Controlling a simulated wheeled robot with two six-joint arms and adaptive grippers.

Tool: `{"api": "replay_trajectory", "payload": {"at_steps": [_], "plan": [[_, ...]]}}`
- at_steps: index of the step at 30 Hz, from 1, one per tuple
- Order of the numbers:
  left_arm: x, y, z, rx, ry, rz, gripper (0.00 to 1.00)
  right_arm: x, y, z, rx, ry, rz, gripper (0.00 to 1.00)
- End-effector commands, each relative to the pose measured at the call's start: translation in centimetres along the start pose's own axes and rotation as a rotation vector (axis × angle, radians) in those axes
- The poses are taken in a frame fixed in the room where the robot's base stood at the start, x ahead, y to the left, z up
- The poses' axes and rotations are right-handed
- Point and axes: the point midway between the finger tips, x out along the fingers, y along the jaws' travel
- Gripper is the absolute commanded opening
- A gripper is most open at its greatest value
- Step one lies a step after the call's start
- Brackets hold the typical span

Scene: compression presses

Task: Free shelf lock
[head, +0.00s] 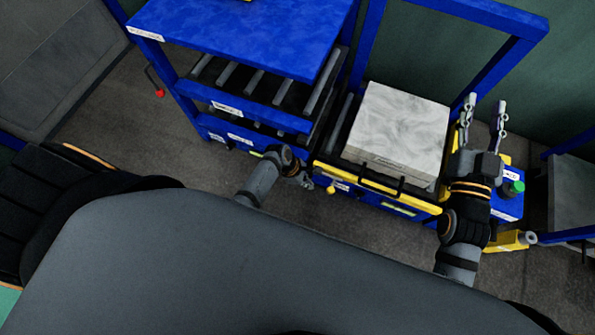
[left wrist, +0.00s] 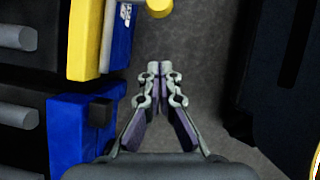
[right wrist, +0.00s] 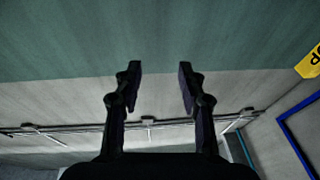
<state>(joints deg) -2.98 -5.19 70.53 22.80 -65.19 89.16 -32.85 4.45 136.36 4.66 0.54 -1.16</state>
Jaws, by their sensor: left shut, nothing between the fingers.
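A small yellow knob (head: 331,190) sits at the left end of the yellow front bar (head: 375,186) of the right-hand roller shelf; it may be the shelf lock. A yellow knob (left wrist: 159,6) also shows at the top edge of the left wrist view, ahead of the fingertips. My left gripper (head: 306,182) is just left of the knob and apart from it. In the left wrist view my left gripper (left wrist: 160,70) is shut and empty above the floor. My right gripper (head: 485,103) is open and empty, pointing up right of the pale block; it also shows open in the right wrist view (right wrist: 158,72).
A pale marbled block (head: 400,122) with a black handle (head: 383,177) rests on the right-hand shelf. A blue rack (head: 240,115) with grey rollers stands to its left. A green button (head: 515,187) is at the right. Floor is open at far left.

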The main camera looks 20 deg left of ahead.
Motion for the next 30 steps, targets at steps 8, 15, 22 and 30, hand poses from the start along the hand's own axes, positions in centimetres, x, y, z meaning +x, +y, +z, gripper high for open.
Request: {"api": "replay_trajectory", "payload": {"at_steps": [8, 15, 22, 30], "plan": [[-1.3, 0.0, 0.1, 0.0, 0.001, 0.001, 0.0, -1.9, -0.1, 6.6, 0.022, -0.278, -0.001, 0.4], [-2.2, 0.0, 0.0, 0.0, 0.001, -0.001, 0.0, -4.9, -0.4, 11.8, 0.041, -0.511, -0.006, 0.4], [-3.2, 0.0, 0.0, 0.0, 0.0, 0.0, 0.0, -8.7, -0.9, 16.1, 0.061, -0.728, -0.014, 0.4], [-4.4, 0.0, 0.0, 0.0, 0.0, 0.001, 0.0, -14.1, -1.6, 20.0, 0.084, -0.981, -0.028, 0.4]]}}
